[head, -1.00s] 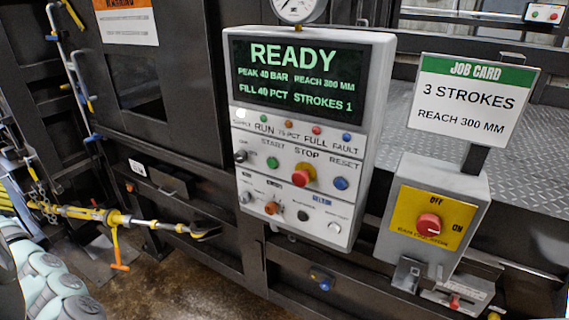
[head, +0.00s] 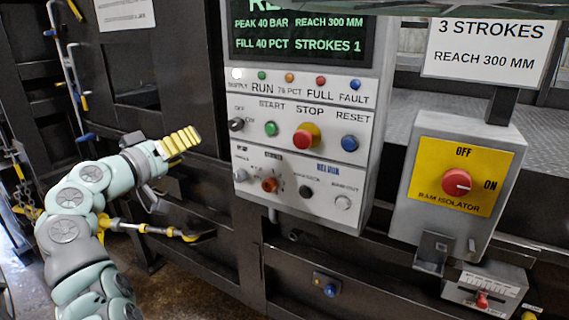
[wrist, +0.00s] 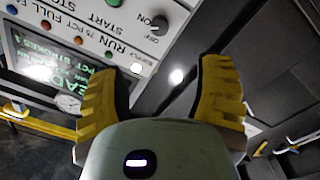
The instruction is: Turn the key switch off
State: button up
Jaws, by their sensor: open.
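The key switch (head: 236,124) is a small dark knob at the left edge of the white control panel (head: 300,130), with OFF and ON labels beside it. It also shows in the wrist view (wrist: 160,22), at the top, beyond the fingers. I cannot tell clearly which label it points at. My gripper (head: 180,141) is to the left of the panel in the head view, its yellow fingers directed toward the key switch and apart from it. In the wrist view my gripper (wrist: 165,72) is open, with nothing between the fingers.
Start, stop and reset buttons (head: 349,143) sit to the right of the key switch, with more knobs (head: 269,184) below. A red ram isolator knob (head: 456,182) is on a yellow plate at right. A yellow-handled bar (head: 150,228) lies low at left, near my arm.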

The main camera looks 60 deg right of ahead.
aim_at(232, 126)
jog(key=d+p, duration=0.4)
jog(key=d, duration=0.7)
jog(key=shift+w+d+r+p, duration=0.1)
jog(key=shift+d+p, duration=0.1)
jog(key=shift+p, duration=0.15)
jog(key=shift+w+d, duration=0.15)
jog(key=shift+d, duration=2.1)
jog(key=shift+w, duration=0.1)
grip_shut()
